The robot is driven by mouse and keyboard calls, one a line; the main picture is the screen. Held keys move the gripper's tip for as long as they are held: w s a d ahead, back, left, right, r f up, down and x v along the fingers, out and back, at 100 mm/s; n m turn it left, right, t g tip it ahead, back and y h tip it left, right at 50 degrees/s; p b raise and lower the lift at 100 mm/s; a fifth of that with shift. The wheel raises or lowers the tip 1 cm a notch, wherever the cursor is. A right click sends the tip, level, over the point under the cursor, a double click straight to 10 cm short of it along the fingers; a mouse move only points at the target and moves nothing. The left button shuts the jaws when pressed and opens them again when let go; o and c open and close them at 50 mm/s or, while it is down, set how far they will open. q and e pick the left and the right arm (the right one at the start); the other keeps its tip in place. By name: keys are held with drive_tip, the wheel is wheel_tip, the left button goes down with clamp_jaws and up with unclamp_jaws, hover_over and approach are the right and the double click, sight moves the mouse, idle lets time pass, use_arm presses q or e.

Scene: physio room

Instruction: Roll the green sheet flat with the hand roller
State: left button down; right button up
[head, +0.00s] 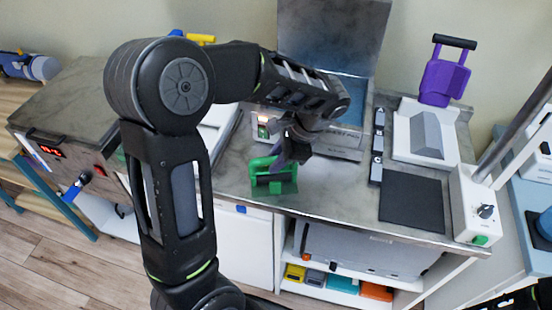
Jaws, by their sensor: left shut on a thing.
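My left arm reaches in across the steel worktop. Its gripper (284,158) points down and is shut on the upper part of a small green tool with a frame-like handle, which looks like the hand roller (272,184). The tool is at the front of the worktop, left of the middle. The fingers partly cover its top. I cannot make out a separate green sheet; whether one lies under the tool, and whether the tool touches the worktop, cannot be told. My right gripper is not in view.
A dark square plate (412,202) lies to the right on the worktop (335,190). A white device with a purple clamp (443,78) stands behind it. A steel hinged lid (330,35) rises at the back. Worktop between the tool and the dark plate is clear.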

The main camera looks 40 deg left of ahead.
use_arm(q)
drive_tip(key=shift+f, duration=0.1)
drive_tip(key=shift+w+a+p, duration=0.75)
drive_tip(key=shift+w+a, duration=1.6)
drive_tip(key=shift+w, duration=0.15)
drive_tip(key=shift+d, duration=0.1)
drive_tip(key=shift+s+d, duration=0.35)
drive_tip(key=shift+s+d+f+b, duration=0.1)
drive_tip(key=shift+s+d+b, duration=0.15)
drive_tip(key=shift+s+d, duration=0.85)
drive_tip(key=shift+s+d+b, duration=0.2)
drive_tip(key=shift+s+d, duration=0.65)
drive_tip(key=shift+s, duration=0.3)
